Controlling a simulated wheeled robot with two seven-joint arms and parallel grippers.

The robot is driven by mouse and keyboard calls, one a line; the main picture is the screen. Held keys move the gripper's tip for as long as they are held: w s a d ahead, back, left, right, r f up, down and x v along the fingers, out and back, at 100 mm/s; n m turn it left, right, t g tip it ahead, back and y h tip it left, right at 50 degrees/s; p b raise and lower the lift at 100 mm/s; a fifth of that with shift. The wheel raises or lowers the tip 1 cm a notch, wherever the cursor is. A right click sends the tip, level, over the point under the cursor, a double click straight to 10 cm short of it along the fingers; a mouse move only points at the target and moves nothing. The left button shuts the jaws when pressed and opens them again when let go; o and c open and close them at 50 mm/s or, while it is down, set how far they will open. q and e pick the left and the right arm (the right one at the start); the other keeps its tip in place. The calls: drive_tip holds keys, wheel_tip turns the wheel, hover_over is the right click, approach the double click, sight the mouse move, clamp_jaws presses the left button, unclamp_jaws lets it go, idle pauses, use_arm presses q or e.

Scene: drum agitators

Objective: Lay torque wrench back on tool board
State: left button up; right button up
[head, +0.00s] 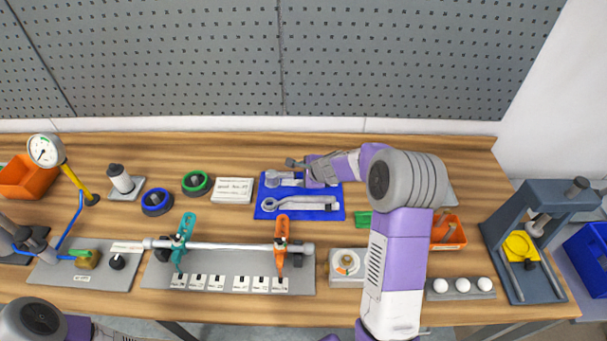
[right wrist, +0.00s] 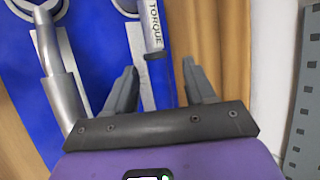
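A grey wrench (head: 300,204) with a ring at its left end lies on the blue tool board (head: 263,211), along the lower of two pale tool outlines. I take it for the torque wrench; it shows at the left of the right wrist view (right wrist: 64,92). My left gripper is out of view.
A label card (head: 234,190) and a green ring (head: 197,183) stand left of the board. A clamped rod fixture (head: 225,247) and a dial box (head: 347,263) lie in front. A grey press (head: 530,245) stands at the right. A perforated wall rises behind the bench.

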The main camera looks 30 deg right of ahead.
drive_tip(key=p+v, duration=0.2)
drive_tip(key=v, duration=0.5)
drive_tip(key=shift+s+r, duration=0.15)
drive_tip(key=shift+r, duration=0.15)
